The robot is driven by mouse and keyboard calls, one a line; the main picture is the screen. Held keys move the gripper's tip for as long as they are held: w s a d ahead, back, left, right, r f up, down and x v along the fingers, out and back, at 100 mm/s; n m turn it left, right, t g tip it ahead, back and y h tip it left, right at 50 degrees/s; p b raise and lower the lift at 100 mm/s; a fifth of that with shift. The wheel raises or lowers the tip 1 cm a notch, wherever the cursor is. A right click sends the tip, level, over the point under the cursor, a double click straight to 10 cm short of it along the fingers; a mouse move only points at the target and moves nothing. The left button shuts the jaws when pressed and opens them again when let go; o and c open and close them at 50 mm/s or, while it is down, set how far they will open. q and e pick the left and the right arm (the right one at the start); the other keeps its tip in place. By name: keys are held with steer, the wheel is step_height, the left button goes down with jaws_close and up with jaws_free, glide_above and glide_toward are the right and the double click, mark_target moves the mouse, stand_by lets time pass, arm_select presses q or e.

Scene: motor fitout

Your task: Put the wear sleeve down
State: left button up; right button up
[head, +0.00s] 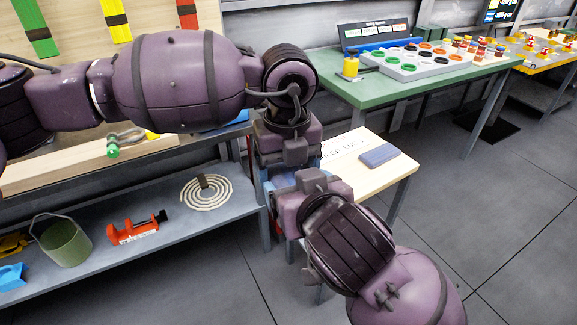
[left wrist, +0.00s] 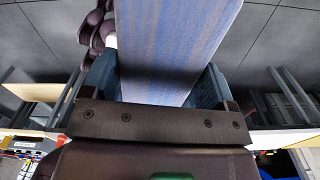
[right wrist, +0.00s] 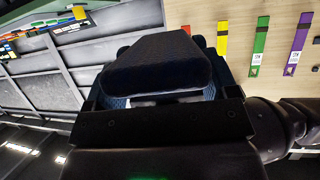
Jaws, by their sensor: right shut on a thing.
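The wear sleeve seems to be the blue striped piece (left wrist: 175,45) that fills the middle of the left wrist view. My left gripper (left wrist: 155,92) has its fingers spread wide on either side of it, with a narrow gap at the right finger. In the right wrist view, a dark blue, shadowed block-like piece (right wrist: 158,65) sits between the fingers of my right gripper (right wrist: 155,98), which is shut on it. I take it to be the same sleeve. In the head view my two grippers meet beside the small table, and my own arms hide most of the sleeve.
A small pale table (head: 345,165) with printed lettering holds a blue block (head: 379,156). A green table (head: 440,85) with a tray of coloured rings stands behind. The grey lower shelf at left carries a green bucket (head: 62,240), an orange tool (head: 135,229) and a coil (head: 206,192).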

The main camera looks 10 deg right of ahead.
steer(key=o, duration=0.8)
steer(key=shift+s+a, duration=0.1)
steer(key=shift+a, duration=0.15)
steer(key=shift+o, duration=0.3)
steer(key=shift+d, duration=0.1)
